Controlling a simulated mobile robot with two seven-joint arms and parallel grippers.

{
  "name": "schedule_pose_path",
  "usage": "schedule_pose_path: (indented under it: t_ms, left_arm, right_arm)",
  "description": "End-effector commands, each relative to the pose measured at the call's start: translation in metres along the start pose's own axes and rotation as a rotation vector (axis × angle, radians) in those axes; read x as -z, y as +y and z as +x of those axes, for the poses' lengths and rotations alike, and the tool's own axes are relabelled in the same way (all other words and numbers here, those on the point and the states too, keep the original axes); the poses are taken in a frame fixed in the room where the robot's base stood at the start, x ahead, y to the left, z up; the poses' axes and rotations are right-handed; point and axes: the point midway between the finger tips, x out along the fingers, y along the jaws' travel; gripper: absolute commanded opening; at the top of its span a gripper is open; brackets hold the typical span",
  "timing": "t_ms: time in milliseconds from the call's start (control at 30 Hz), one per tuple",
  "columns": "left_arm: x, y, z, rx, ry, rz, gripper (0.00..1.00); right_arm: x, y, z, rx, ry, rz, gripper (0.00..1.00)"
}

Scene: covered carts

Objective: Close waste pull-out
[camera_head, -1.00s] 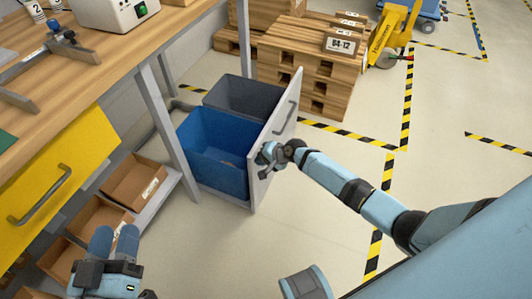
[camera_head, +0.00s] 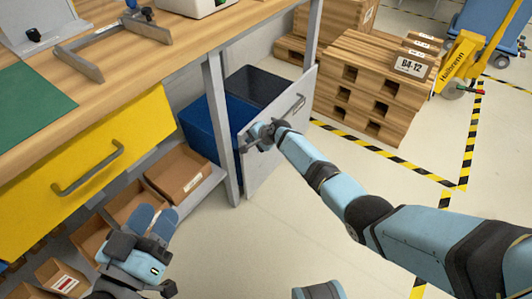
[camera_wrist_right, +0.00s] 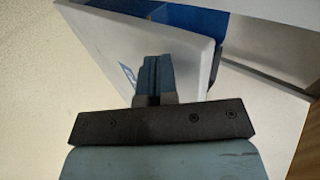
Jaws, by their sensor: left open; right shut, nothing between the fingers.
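The waste pull-out has a light grey front panel (camera_head: 285,130) with a bar handle (camera_head: 293,107). It stands partly out from under the workbench, with a blue bin (camera_head: 200,128) and a dark grey bin (camera_head: 258,84) behind the panel. The bench leg hides part of the blue bin. My right gripper (camera_head: 262,133) is shut and empty at the panel's outer face, below the handle. In the right wrist view its fingers (camera_wrist_right: 155,75) are in front of the panel (camera_wrist_right: 185,48); contact is hard to tell. My left gripper (camera_head: 154,222) is open and empty near the cardboard boxes.
The bench leg (camera_head: 220,130) stands beside the pull-out. A yellow drawer (camera_head: 85,160) and open cardboard boxes (camera_head: 180,172) are at the left. Stacked pallets (camera_head: 370,85) and a yellow pallet jack (camera_head: 462,60) stand behind. The floor on the right is clear, with striped tape.

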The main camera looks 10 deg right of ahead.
Motion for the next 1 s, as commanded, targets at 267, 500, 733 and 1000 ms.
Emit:
schedule_pose_path:
  t_ms: [267, 500, 733, 1000]
  left_arm:
    - [-0.029, -0.004, 0.0, -0.01, -0.092, -0.002, 0.43]
    - [-0.033, -0.004, 0.0, -0.012, -0.111, -0.002, 0.43]
    - [-0.033, -0.004, 0.0, -0.012, -0.111, -0.002, 0.43]
    - [-0.02, -0.003, 0.0, -0.009, -0.085, 0.0, 0.43]
  right_arm:
    - [0.0, -0.02, 0.023, 0.001, 0.0, 0.0, 0.0]
    - [0.0, -0.026, 0.026, 0.003, 0.002, 0.0, 0.0]
    - [0.001, -0.028, 0.025, 0.008, 0.004, -0.001, 0.0]
    - [-0.001, -0.029, 0.019, 0.01, 0.005, 0.0, 0.0]
